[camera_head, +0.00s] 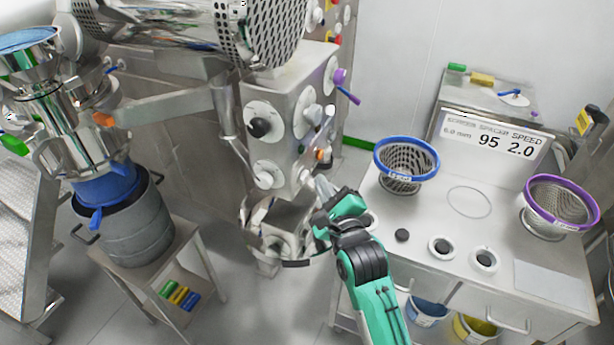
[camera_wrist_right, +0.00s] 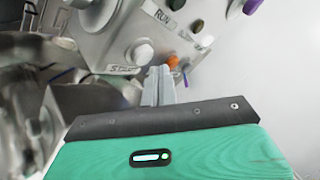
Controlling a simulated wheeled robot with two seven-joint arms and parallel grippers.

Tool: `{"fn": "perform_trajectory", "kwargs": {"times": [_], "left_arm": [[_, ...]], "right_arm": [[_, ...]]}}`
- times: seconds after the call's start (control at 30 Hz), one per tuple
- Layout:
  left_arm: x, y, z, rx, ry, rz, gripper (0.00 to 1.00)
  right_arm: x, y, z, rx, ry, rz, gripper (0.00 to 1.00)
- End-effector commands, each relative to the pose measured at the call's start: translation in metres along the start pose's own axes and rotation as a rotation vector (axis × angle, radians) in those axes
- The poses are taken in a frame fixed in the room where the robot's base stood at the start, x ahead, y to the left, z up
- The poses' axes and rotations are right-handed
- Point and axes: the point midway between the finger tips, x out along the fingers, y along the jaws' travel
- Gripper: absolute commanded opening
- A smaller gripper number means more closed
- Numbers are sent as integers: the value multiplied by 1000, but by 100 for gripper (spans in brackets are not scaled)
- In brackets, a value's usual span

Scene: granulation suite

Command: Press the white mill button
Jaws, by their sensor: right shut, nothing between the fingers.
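The mill's steel control panel (camera_head: 285,120) stands at the centre of the head view, with several round knobs on pale discs. My right gripper (camera_head: 321,184) is shut and empty, its fingertips close to the lower right part of the panel. In the right wrist view the closed fingers (camera_wrist_right: 158,84) point at the panel beside a START label (camera_wrist_right: 122,69) and an orange knob (camera_wrist_right: 172,61). A small whitish knob (camera_wrist_right: 207,41) shows to the right. I cannot tell which part is the white mill button, or whether the fingertips touch anything. My left gripper is out of view.
A worktable (camera_head: 550,285) on the right bears a blue-rimmed sieve (camera_head: 406,160) and a purple-rimmed sieve (camera_head: 558,205). A purple-handled lever (camera_head: 347,88) sticks out from the panel's upper right. A grey drum (camera_head: 130,225) stands on a stand at the left.

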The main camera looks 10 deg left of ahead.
Motion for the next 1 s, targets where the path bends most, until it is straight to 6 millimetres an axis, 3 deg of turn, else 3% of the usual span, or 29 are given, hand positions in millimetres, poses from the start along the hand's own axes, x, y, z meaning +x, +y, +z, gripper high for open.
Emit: {"fn": "perform_trajectory", "kwargs": {"times": [1.0], "left_arm": [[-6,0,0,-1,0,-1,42]], "right_arm": [[6,4,5,0,1,0,0]]}}
